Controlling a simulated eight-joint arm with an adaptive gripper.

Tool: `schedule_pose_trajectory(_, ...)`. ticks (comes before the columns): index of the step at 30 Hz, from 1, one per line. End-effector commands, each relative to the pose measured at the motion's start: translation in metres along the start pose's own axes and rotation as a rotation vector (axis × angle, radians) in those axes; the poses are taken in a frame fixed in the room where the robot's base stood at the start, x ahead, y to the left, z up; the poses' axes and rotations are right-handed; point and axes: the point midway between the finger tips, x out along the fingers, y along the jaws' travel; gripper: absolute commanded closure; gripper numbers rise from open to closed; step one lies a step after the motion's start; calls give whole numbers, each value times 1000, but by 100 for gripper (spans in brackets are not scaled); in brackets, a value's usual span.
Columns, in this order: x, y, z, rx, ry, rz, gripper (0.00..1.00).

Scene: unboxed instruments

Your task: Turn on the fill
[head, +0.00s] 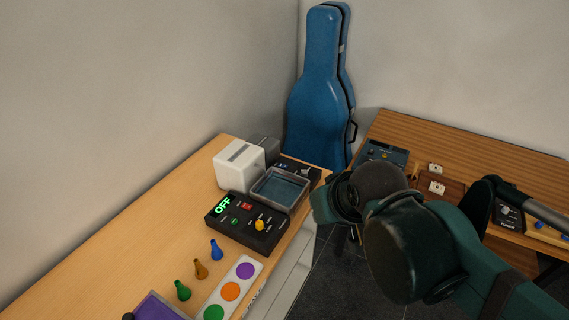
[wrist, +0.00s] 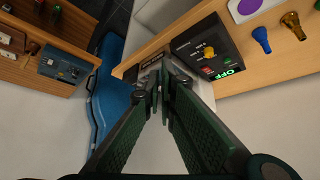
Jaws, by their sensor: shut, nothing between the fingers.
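A black control box (head: 247,222) stands on the left wooden table in the head view. It has a lit green "OFF" display (head: 223,205), a red switch (head: 246,206), a green button (head: 235,220) and a yellow knob (head: 259,225). Its small labels are unreadable, so I cannot tell which control is the fill. The box also shows in the wrist view (wrist: 203,47), with its yellow knob (wrist: 209,51). My gripper (wrist: 160,82) is shut and empty, its tips apart from the box in the picture. In the head view my own arm hides its fingers.
A clear grey tray (head: 280,187) and a white box (head: 239,165) stand behind the control box. Another dark panel (head: 300,170) lies farther back. A blue instrument case (head: 320,95) leans in the corner; a second table (head: 480,150) is at right.

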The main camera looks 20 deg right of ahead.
Motion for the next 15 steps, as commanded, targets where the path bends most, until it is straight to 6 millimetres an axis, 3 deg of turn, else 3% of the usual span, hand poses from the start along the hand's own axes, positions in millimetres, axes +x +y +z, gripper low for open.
schedule_pose_trajectory(15, -5, 1, -41, -215, -65, -2, 100)
